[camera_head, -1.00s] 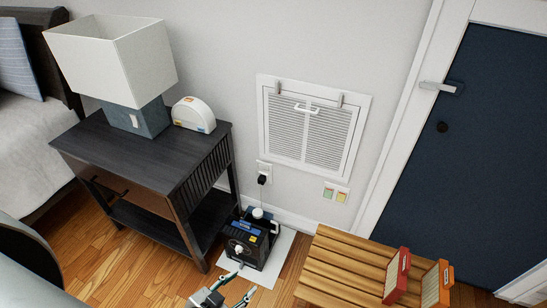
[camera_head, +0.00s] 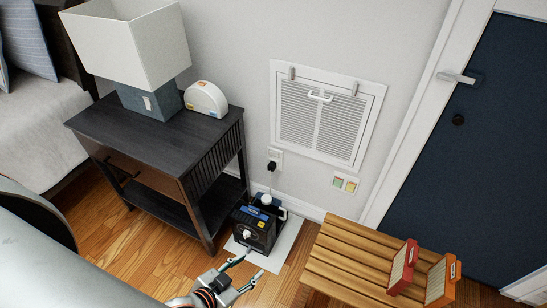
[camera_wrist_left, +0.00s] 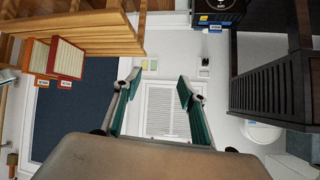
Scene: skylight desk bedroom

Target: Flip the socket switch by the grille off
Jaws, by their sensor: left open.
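A white wall socket (camera_head: 276,157) with a black plug (camera_head: 271,166) in it sits just below the lower left of the white grille (camera_head: 318,115). In the left wrist view, which is upside down, the socket (camera_wrist_left: 204,63) is right of the fingers and the grille (camera_wrist_left: 168,110) lies between and behind them. My left gripper (camera_head: 252,268) is open and empty, low in front of the black machine; its fingers also show in the left wrist view (camera_wrist_left: 159,80). The switch's position is too small to tell. My right gripper is not in view.
A plate with green and yellow-red parts (camera_head: 345,182) is on the wall below the grille. The black machine (camera_head: 254,230) stands on a white mat (camera_head: 283,243) under the socket. A dark nightstand (camera_head: 160,142) is left; a slatted wooden bench (camera_head: 345,250) is right.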

